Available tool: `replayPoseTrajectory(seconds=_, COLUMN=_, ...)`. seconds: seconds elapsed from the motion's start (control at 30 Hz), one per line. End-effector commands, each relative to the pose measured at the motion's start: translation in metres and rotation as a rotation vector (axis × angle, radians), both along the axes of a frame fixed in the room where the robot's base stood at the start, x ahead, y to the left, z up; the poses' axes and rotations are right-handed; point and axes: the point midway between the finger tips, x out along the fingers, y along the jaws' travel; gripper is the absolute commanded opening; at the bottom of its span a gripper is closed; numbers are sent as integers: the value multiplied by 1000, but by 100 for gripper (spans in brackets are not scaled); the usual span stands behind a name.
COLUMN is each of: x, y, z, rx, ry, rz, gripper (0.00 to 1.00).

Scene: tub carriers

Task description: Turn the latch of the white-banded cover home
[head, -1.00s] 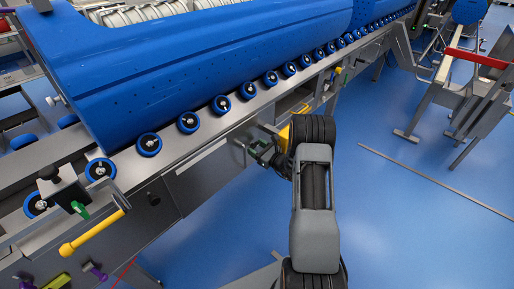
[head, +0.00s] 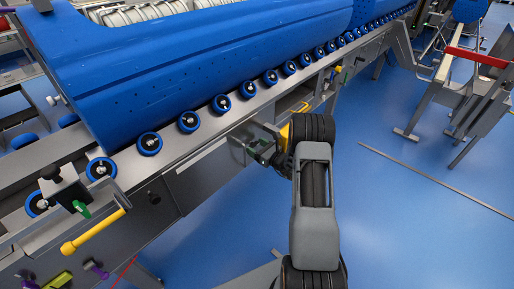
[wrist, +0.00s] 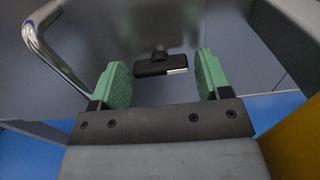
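My gripper (wrist: 162,78) is open in the wrist view, with a green pad on each finger. A black latch bar (wrist: 160,65) with a pale right end lies crosswise between the fingertips, apart from both pads. It sits on a short stem against a grey cover panel (wrist: 125,30). A bent chrome handle (wrist: 48,55) stands left of the fingers. In the head view my gripper (head: 268,152) is at the machine's side, partly behind my wrist. A grey plate (head: 238,149) shows beside it. The latch cannot be made out there, and I cannot see a white band on the cover.
A large blue drum (head: 200,60) lies above a row of blue-rimmed rollers (head: 188,122) along the machine. A yellow-handled lever (head: 95,230) sticks out at lower left. A grey frame with a red bar (head: 477,57) stands right.

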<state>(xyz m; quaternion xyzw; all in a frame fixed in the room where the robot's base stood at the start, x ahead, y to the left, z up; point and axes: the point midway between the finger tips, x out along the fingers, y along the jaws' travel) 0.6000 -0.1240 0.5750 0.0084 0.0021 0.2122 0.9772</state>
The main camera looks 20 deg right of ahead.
Motion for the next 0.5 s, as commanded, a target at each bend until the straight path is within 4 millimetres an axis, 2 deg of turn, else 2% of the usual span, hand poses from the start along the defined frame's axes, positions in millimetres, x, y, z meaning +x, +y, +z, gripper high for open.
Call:
replayPoseTrajectory(seconds=0.03, x=0, y=0, z=0, rx=0, ry=0, rz=0, gripper=76)
replayPoseTrajectory(seconds=0.1, x=0, y=0, z=0, rx=-1, ry=0, rz=0, gripper=82)
replayPoseTrajectory(seconds=0.37, x=-1, y=-1, z=0, rx=-2, ry=-1, rz=-1, gripper=82)
replayPoseTrajectory(seconds=0.5, x=-12, y=-7, z=1, rx=-1, ry=0, rz=-3, gripper=82)
